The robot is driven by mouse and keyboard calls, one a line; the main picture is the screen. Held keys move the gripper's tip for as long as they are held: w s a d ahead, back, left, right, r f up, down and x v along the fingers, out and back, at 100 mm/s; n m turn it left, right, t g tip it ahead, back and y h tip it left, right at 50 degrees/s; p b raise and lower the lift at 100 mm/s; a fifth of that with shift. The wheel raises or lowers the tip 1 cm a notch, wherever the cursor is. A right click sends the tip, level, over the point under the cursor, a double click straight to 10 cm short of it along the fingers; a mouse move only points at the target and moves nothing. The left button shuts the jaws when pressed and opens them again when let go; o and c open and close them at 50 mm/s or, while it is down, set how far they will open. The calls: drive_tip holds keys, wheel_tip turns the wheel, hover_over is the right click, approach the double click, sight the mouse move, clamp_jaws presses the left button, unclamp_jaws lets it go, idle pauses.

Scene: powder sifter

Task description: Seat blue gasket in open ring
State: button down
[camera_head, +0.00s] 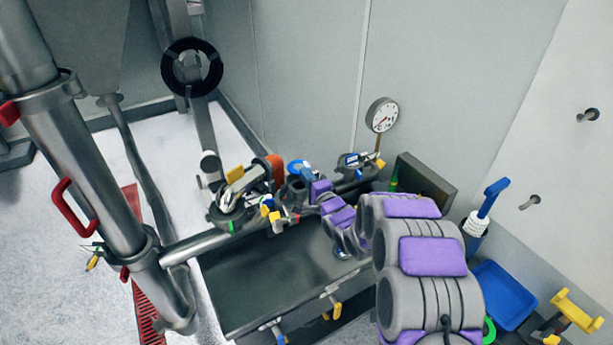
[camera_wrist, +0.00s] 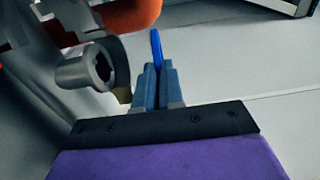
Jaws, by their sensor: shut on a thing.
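My gripper (camera_wrist: 158,72) is shut on the blue gasket (camera_wrist: 156,46), which shows edge-on as a thin upright blue strip beyond the fingertips in the wrist view. In the head view a round blue piece (camera_head: 298,167) with a pale centre shows just past the end of my purple and grey arm, apparently the same gasket. Dark metal ring-shaped fittings (camera_head: 294,190) lie just below it along the pipe. I cannot tell which is the open ring or whether the gasket touches it.
A grey metal fitting (camera_wrist: 92,68) is close left of the fingers, with an orange part (camera_wrist: 126,14) above. A clamp assembly (camera_head: 232,207) sits left on the pipe. A gauge (camera_head: 382,115) stands behind. A blue tray (camera_head: 503,295) is at right. A dark bench (camera_head: 270,290) lies below.

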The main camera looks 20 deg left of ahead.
wheel_tip(320, 180, down, 7)
drive_tip(key=shift+s+r, duration=0.15)
drive_tip(key=shift+r, duration=0.05)
idle(0.5)
drive_tip(key=shift+w+a+r+p, duration=0.15)
drive_tip(key=shift+w+a+p, duration=0.05)
drive_tip(key=shift+p, duration=0.2)
idle(0.4)
drive_tip(key=shift+d, duration=0.15)
idle(0.4)
drive_tip(key=shift+s+f, duration=0.2)
drive_tip(key=shift+f, duration=0.2)
idle(0.5)
